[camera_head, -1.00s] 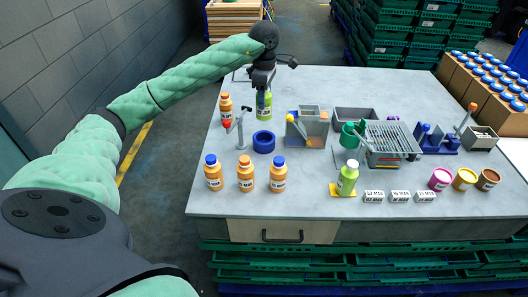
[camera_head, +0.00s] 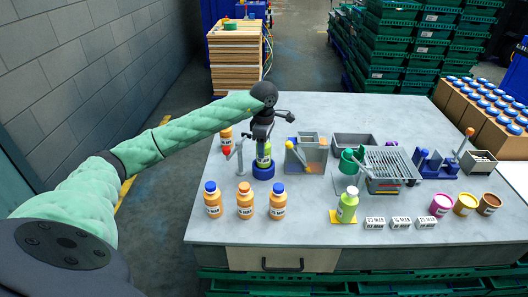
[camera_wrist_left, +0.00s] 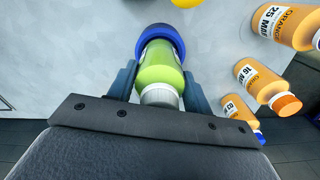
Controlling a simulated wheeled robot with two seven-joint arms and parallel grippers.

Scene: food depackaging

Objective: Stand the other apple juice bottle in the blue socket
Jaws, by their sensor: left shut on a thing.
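A green apple juice bottle (camera_head: 264,153) stands at the blue socket (camera_head: 263,171) on the table, its lower end within the ring. My left gripper (camera_head: 263,134) is shut on this bottle from above. In the left wrist view the bottle (camera_wrist_left: 158,68) lies between the fingers (camera_wrist_left: 158,88), with its white cap towards the wrist and its far end in the blue ring (camera_wrist_left: 160,36). I cannot tell whether it rests on the socket's bottom. Another green apple juice bottle (camera_head: 347,206) stands on a yellow pad (camera_head: 343,216) at the front. My right gripper is not in view.
Several orange juice bottles (camera_head: 245,201) stand in front of the socket. One more (camera_head: 226,138) is behind a small tap-like post (camera_head: 239,156) to the left. A grey box station (camera_head: 306,154) is close on the right. Labelled blocks (camera_head: 400,223) and coloured tubs (camera_head: 465,204) are at front right.

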